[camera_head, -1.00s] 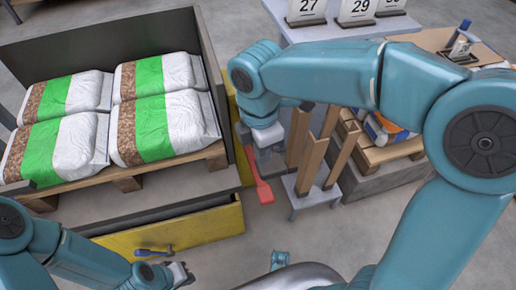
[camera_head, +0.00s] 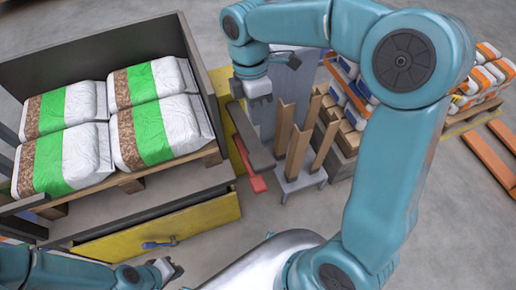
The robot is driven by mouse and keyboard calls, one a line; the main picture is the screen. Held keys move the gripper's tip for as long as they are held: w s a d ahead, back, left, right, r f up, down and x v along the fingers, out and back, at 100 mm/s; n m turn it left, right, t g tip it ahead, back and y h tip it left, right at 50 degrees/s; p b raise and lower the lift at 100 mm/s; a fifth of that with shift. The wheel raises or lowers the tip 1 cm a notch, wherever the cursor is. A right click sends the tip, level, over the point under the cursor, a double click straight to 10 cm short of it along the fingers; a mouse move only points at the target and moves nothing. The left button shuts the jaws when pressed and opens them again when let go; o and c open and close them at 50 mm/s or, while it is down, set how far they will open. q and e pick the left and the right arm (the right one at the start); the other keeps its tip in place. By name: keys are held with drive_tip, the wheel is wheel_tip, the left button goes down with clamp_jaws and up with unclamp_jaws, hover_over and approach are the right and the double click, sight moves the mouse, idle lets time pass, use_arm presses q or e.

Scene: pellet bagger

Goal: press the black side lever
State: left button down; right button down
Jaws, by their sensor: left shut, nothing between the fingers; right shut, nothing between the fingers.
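The black side lever (camera_head: 251,138) shows as a dark grey bar beside the yellow right edge of the bagged-pallet station. It slants down to the right above a red piece (camera_head: 257,184). My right gripper (camera_head: 262,99) is shut and empty near the lever's upper end. I cannot tell whether it touches the lever. My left gripper (camera_head: 178,269) is shut and empty at the lower left, in front of the yellow panel and well away from the lever.
Bags with green bands (camera_head: 150,110) lie on a wooden pallet inside the grey-walled station. A blue-handled tool (camera_head: 160,243) is at the yellow panel (camera_head: 205,222). A stand with wooden posts (camera_head: 300,185) is close to the lever's right. Floor is clear at the lower right.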

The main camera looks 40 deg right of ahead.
sight(261, 161)
drive_tip(key=shift+f, duration=0.1)
drive_tip(key=b+x, duration=0.4)
drive_tip(key=x, duration=1)
